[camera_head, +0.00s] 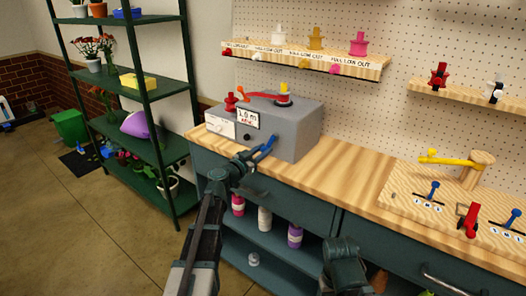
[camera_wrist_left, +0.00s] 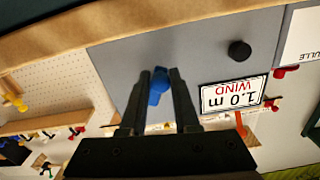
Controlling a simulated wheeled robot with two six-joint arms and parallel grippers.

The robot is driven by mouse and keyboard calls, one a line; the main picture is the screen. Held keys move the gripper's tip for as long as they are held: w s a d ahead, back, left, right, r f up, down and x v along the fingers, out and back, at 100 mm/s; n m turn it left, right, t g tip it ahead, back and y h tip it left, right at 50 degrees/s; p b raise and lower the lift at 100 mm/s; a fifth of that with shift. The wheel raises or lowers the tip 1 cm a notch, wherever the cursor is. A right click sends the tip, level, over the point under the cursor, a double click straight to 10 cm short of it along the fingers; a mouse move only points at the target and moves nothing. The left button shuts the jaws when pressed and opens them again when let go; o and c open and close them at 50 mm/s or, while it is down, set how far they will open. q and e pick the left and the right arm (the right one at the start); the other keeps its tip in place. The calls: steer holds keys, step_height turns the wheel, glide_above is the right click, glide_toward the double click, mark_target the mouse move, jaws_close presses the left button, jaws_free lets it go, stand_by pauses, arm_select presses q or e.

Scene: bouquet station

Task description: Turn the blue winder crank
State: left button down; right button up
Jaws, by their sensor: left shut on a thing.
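The blue winder crank (camera_head: 264,149) sticks out from the front of a grey winder box (camera_head: 295,130) on the wooden bench. My left gripper (camera_head: 245,158) reaches it from the lower left. In the left wrist view, the crank's blue handle (camera_wrist_left: 158,84) sits between the two dark fingertips of my left gripper (camera_wrist_left: 160,95), which is shut on it. A "1.0 m WIND" label (camera_wrist_left: 232,94) and a black knob (camera_wrist_left: 239,50) are on the box face beside it. Part of my right arm shows at the bottom middle of the head view, without visible fingers.
A board with a yellow crank (camera_head: 447,160) stands farther right. A green plant shelf (camera_head: 150,92) is at left.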

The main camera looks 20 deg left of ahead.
arm_select(q)
steer(key=c, duration=0.7)
jaws_free()
steer(key=v, duration=1.4)
steer(key=shift+w+r, duration=0.1)
steer(key=shift+d, duration=0.1)
